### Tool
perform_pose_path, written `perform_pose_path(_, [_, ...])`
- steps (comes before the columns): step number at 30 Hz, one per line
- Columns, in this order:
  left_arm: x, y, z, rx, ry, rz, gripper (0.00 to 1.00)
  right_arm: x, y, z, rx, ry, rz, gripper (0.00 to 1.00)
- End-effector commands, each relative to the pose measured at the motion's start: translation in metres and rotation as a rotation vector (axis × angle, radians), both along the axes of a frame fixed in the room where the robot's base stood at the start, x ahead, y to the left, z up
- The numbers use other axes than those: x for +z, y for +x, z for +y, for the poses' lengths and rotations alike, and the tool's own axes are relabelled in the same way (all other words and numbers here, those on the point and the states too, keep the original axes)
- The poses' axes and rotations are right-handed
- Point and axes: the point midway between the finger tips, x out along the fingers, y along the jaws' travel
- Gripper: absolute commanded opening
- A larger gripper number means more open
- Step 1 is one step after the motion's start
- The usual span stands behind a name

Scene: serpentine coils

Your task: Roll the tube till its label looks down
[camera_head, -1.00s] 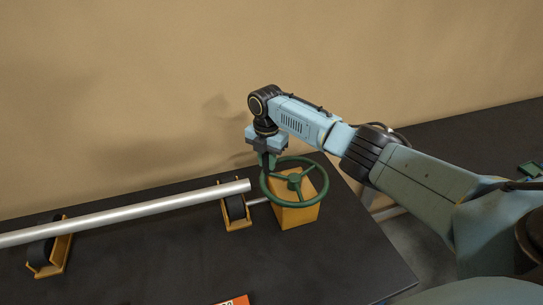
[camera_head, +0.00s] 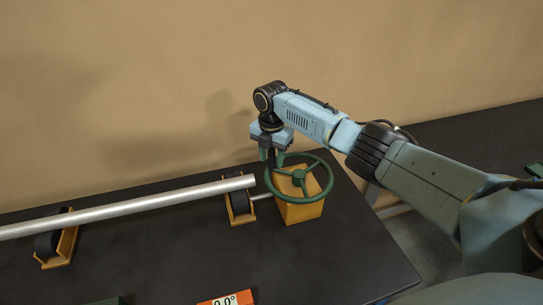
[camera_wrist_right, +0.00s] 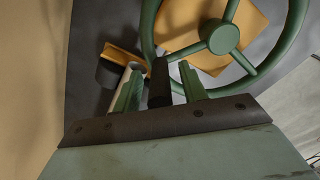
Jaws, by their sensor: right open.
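The tube (camera_head: 120,210) is a long silver pipe lying across two roller stands in the head view; no label shows on its visible side. A green handwheel (camera_head: 300,176) is mounted on a yellow block (camera_head: 300,210) just beyond the tube's right end. My right gripper (camera_head: 272,163) is at the far left part of the wheel's rim, pointing down. In the right wrist view its two green fingers (camera_wrist_right: 158,88) are apart, with a dark cylindrical piece between them beside the rim; I cannot tell whether they touch it. My left gripper is out of view.
The yellow roller stands (camera_head: 238,208) with dark rollers sit on the black table (camera_head: 180,260). An orange-and-white sign (camera_head: 228,299) reading about 0.0° is at the front edge of the picture. A tan wall is behind. The table in front of the tube is largely clear.

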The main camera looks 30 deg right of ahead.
Motion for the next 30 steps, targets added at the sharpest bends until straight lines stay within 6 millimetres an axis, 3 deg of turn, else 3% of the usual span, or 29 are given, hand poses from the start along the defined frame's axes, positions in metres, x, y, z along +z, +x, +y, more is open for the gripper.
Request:
perform_pose_path(5, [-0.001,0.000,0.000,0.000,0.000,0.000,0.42,0.017,0.001,0.000,0.001,0.000,-0.004,0.42])
perform_pose_path(18, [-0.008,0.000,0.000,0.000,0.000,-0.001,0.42,0.110,0.001,0.000,0.001,0.001,-0.003,0.42])
perform_pose_path(24, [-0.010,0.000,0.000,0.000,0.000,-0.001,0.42,0.130,0.000,0.000,0.000,0.001,-0.002,0.42])
perform_pose_path(30, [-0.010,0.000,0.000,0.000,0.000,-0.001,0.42,0.134,0.000,0.000,0.000,0.000,0.000,0.42])
